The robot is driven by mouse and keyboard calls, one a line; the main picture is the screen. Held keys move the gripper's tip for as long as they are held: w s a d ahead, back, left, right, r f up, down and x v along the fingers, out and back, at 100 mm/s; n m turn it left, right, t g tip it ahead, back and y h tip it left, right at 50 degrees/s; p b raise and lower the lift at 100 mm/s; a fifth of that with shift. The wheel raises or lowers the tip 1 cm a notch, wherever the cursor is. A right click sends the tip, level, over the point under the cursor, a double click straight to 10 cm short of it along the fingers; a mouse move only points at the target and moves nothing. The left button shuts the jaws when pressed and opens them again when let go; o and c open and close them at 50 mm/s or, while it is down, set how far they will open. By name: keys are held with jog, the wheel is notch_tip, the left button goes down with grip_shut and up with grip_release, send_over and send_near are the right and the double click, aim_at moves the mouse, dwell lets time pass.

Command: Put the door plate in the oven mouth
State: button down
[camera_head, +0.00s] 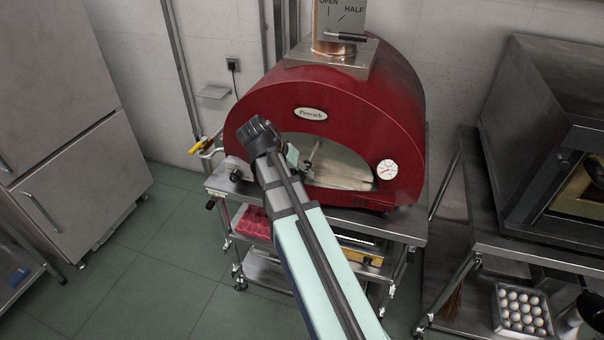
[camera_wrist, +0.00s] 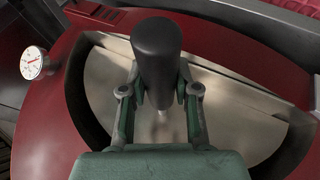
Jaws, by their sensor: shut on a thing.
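The red oven (camera_head: 345,108) stands on a steel stand, its arched mouth facing me. The pale door plate (camera_head: 343,164) is at the mouth; it also shows in the wrist view (camera_wrist: 232,108), spanning much of the opening, with a dark gap along the curved rim. I cannot tell whether it is fully seated. My gripper (camera_wrist: 157,92) is shut on the plate's black upright handle (camera_wrist: 156,48), one finger on each side. In the head view my arm hides the left part of the mouth and most of my gripper (camera_head: 298,156).
A dial gauge (camera_head: 387,169) sits right of the mouth. A yellow-handled valve (camera_head: 200,146) is at the stand's left. A second oven (camera_head: 545,130) and a tray of eggs (camera_head: 521,309) are to the right. The floor at left is clear.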

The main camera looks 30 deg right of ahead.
jog(key=shift+r, duration=0.1)
jog(key=c, duration=0.8)
grip_release()
jog(key=shift+o, duration=0.2)
